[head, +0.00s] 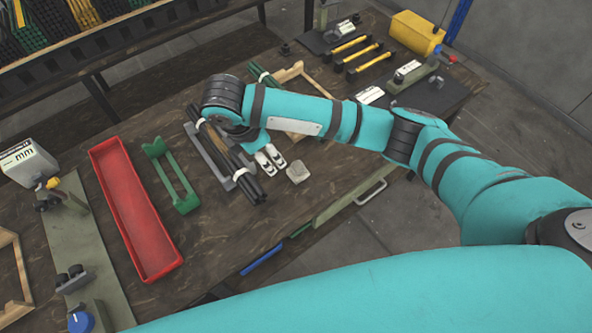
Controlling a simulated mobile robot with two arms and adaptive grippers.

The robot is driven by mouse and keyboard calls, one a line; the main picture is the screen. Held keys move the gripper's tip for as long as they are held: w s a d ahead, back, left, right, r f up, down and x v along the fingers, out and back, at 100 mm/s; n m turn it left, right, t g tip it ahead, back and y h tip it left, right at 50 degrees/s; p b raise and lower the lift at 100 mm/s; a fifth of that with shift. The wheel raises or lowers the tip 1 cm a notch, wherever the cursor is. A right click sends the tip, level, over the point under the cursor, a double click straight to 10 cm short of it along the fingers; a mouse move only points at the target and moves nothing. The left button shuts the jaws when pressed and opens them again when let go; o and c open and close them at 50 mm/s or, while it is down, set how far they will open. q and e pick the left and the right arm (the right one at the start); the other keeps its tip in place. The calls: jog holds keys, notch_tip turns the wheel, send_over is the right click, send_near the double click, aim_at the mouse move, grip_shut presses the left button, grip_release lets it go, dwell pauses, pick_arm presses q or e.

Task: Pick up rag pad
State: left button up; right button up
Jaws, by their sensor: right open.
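The rag pad, a small pale grey-beige block (298,172), lies on the dark wooden table (225,232) near its front edge. My right gripper (271,164) has white fingers and points down just to the left of the pad. It is open, with nothing seen between its fingers, and looks apart from the pad. I cannot tell its exact height above the table. My left gripper is not in view.
Dark rods (232,160) in a grey holder lie just left of the gripper. Further left are a green bracket (171,178) and a red tray (136,212). A wooden frame (293,74) stands behind my arm. Bare table lies in front of the pad.

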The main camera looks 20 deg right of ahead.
jog(key=w+d+r, duration=0.1)
jog(key=r, duration=0.1)
jog(key=h+b, duration=0.1)
jog(key=b, duration=0.1)
send_near(297, 164)
jog(key=f, duration=0.1)
jog(key=d+f, duration=0.1)
jog(key=f, duration=0.1)
jog(key=shift+w+d+f+n+p, duration=0.2)
jog(key=shift+w+f+n+p, duration=0.1)
jog(key=shift+w+f+p, duration=0.05)
jog(key=shift+w+d+f, duration=0.1)
jog(key=shift+d+f, duration=0.1)
jog(key=shift+f, duration=0.35)
jog(key=x, duration=0.2)
jog(key=p+x, duration=0.1)
jog(key=x, duration=0.1)
jog(key=shift+s+f, duration=0.1)
jog(key=shift+s, duration=0.2)
jog(key=shift+w+d+f, duration=0.15)
jog(key=shift+d+f, duration=0.05)
jog(key=shift+f, duration=0.3)
jog(key=c, duration=1.1)
